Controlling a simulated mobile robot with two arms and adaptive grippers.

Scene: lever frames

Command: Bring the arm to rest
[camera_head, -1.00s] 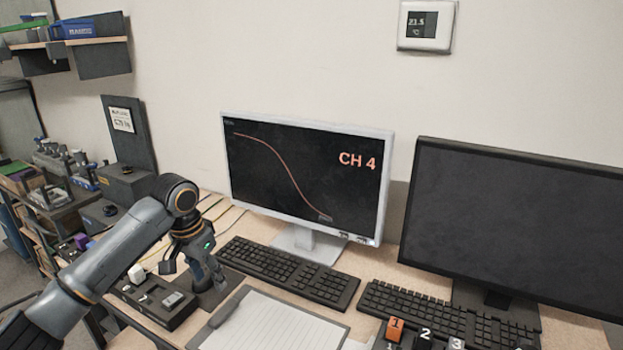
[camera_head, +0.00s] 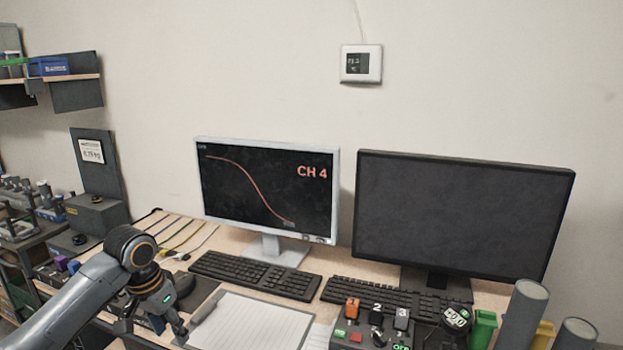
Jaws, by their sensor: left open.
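My left arm comes in from the lower left. Its gripper (camera_head: 156,327) is open and empty, over the desk's left front part, left of the white notepad (camera_head: 250,322). The fingers point down, and I cannot tell how high they are above the desk. A lever box (camera_head: 345,335) with levers marked 1, 2 and 3 stands at the front right, well apart from the gripper. The lever marked 1 is orange (camera_head: 352,308). My right gripper is not in view.
A lit monitor (camera_head: 262,190) reading CH 4 and a dark monitor (camera_head: 455,215) stand at the back, with keyboards (camera_head: 255,275) before them. Grey cylinders (camera_head: 523,310) stand at the right. Shelves (camera_head: 75,90) and a dark upright panel (camera_head: 97,165) are at the left.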

